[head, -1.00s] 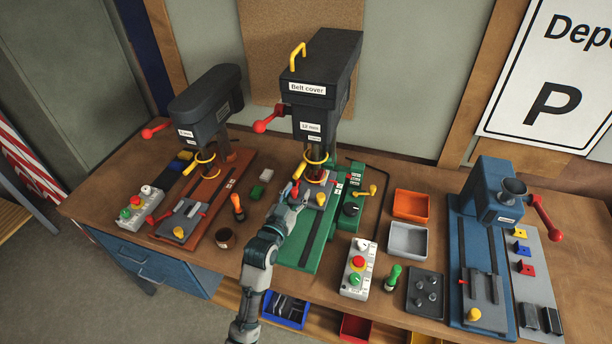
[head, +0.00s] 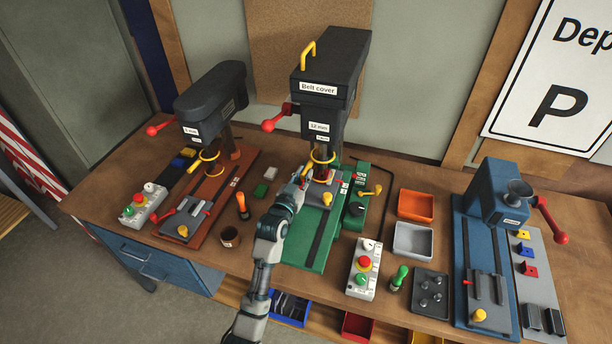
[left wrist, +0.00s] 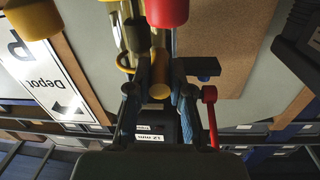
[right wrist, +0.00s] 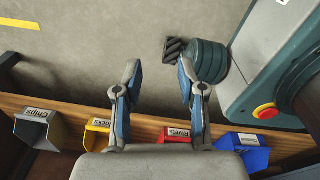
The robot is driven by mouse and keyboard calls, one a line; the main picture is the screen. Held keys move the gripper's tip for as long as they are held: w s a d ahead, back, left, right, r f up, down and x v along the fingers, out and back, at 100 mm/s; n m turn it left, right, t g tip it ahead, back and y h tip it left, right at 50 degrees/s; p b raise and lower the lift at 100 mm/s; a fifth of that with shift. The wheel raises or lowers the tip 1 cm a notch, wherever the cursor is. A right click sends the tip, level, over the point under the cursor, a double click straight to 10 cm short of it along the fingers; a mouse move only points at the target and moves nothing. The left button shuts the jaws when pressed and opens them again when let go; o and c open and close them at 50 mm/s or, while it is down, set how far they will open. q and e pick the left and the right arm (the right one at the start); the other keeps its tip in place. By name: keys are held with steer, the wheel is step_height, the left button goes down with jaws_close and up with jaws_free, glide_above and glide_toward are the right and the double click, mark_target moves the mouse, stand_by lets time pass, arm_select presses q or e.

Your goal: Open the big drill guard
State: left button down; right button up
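The big drill (head: 322,90) is the black machine labelled "Belt cover" and "12 mm" on a green base (head: 310,232). Its guard (head: 322,158) shows as a yellow ring around the spindle. My left gripper (head: 304,178) is at the drill's left front, close below the ring. In the left wrist view, the left fingers (left wrist: 160,72) are partly parted around a yellow round-ended part (left wrist: 160,91); whether they press on it I cannot tell. My right gripper (right wrist: 158,68) is open and empty, over the floor in front of the bench.
A smaller drill (head: 209,100) stands left and a blue machine (head: 500,195) right. A control box (head: 363,268), an orange tray (head: 415,205) and a grey tray (head: 412,240) lie between. Bins, including a blue one (right wrist: 243,150), line the shelf below the bench.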

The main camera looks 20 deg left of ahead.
arm_select(q)
steer(key=shift+a, duration=0.3)
steer(key=r+p, duration=0.1)
steer(key=p, duration=0.1)
steer(key=r+p, duration=0.4)
steer(key=shift+d+r, duration=0.2)
steer(key=shift+d, duration=0.1)
steer(key=shift+f, duration=0.1)
steer(key=c, duration=1.2)
jaws_free()
steer(key=shift+d, duration=0.1)
steer(key=shift+o, duration=0.7)
steer(key=shift+s, duration=0.2)
steer(key=shift+s+a+f, duration=0.1)
steer(key=shift+s+a, duration=0.1)
steer(key=s+a, duration=0.1)
steer(key=s, duration=1)
steer(key=shift+s, duration=0.2)
arm_select(e)
step_height(320, 180, up, 6)
steer(key=a, duration=0.2)
